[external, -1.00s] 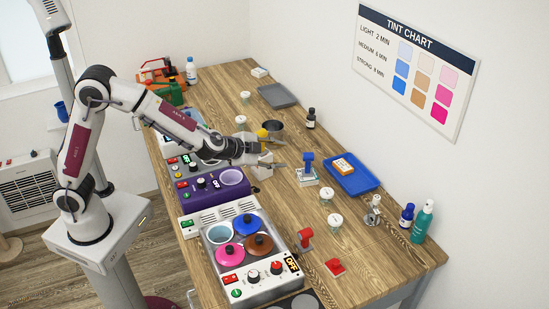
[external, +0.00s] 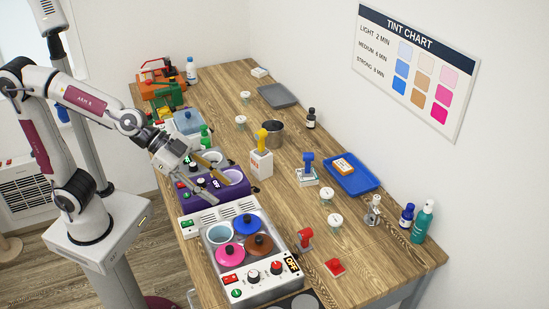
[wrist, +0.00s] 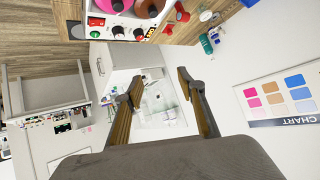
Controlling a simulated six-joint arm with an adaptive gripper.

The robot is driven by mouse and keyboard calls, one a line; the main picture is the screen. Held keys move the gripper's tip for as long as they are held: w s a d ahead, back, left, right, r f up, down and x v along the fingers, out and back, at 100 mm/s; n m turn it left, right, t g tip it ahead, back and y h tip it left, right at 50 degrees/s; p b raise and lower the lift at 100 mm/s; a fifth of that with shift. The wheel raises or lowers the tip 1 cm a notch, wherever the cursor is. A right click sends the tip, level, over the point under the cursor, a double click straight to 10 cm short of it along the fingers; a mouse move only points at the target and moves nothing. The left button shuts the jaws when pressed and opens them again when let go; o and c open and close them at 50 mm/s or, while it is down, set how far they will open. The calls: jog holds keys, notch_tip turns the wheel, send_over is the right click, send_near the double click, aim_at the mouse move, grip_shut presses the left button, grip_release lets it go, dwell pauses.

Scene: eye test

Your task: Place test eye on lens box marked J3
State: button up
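My gripper (external: 219,182) is over the purple heated unit (external: 210,193) at the left of the bench. Its fingers also show in the wrist view (wrist: 158,80), wide apart with nothing between them. A yellow upright piece (external: 263,139) stands on a white box (external: 261,164) to the right of my gripper, clear of it. A blue upright piece (external: 308,161) stands on a low white base (external: 306,177) further right. I cannot tell which thing is the test eye, and no J3 marking is readable.
A blue tray (external: 369,184) holds an orange and white box (external: 343,165). A metal pot (external: 273,132) stands behind the yellow piece. A white unit with coloured lidded pots (external: 230,254) is in front. Red pieces (external: 305,239), small jars (external: 326,193) and bottles (external: 422,222) stand right.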

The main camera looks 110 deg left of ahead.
jog(key=s+d+f+g+h, duration=0.2)
jog(key=s+d, duration=0.5)
jog(key=s, duration=0.5)
jog(key=s+f+n+g+y, duration=0.1)
jog(key=s+f+g, duration=0.2)
jog(key=s, duration=1.1)
jog(key=shift+s+a+f+n, duration=0.15)
jog(key=shift+s+f+n, duration=0.2)
jog(key=shift+f, duration=0.5)
